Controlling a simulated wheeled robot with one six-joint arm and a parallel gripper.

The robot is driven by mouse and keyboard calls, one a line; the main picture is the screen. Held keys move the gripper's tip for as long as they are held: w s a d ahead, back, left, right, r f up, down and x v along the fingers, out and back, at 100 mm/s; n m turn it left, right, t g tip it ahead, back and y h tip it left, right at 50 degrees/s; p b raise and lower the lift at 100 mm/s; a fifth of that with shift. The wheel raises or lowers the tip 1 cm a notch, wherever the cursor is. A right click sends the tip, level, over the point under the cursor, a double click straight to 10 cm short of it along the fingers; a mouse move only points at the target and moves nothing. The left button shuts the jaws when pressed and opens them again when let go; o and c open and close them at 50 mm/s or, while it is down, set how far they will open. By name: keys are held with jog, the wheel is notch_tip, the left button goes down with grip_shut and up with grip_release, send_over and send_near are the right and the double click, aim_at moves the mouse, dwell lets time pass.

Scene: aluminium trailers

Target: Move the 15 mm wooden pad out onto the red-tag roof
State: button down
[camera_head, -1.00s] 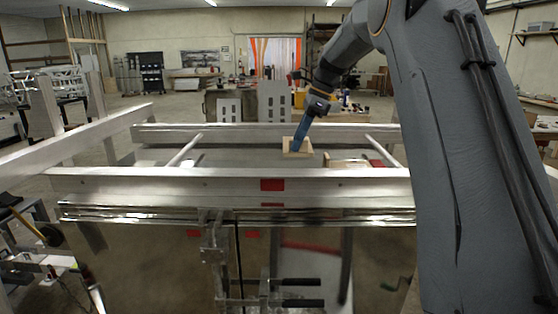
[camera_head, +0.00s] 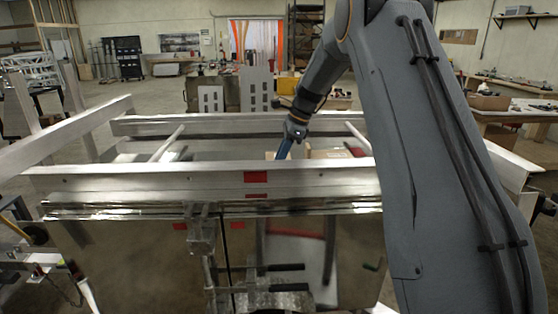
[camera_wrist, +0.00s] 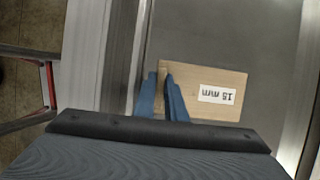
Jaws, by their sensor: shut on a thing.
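The wooden pad (camera_wrist: 187,82) is a pale flat block with a white label reading "15 mm", upside down in the wrist view. My gripper (camera_wrist: 160,80) has its blue fingers shut on the pad's left part. In the head view my gripper (camera_head: 283,152) points down behind the front rail. Only a sliver of the pad (camera_head: 270,155) shows there; the rail hides the rest. The red tag (camera_head: 256,177) is on the front rail of the aluminium trailer (camera_head: 120,184). The pad is over a grey surface (camera_wrist: 215,35); I cannot tell whether it touches.
Another pale wooden piece (camera_head: 325,154) lies right of my gripper, partly hidden by the rail. Crossbars (camera_head: 168,143) run between the front and back rails (camera_head: 150,126). In the wrist view, a pale rail (camera_wrist: 84,50) runs left of the pad.

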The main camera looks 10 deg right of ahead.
jog(key=shift+f, duration=0.1)
jog(key=c, duration=2.1)
grip_release()
jog(key=b+v, duration=0.4)
jog(key=v, duration=0.8)
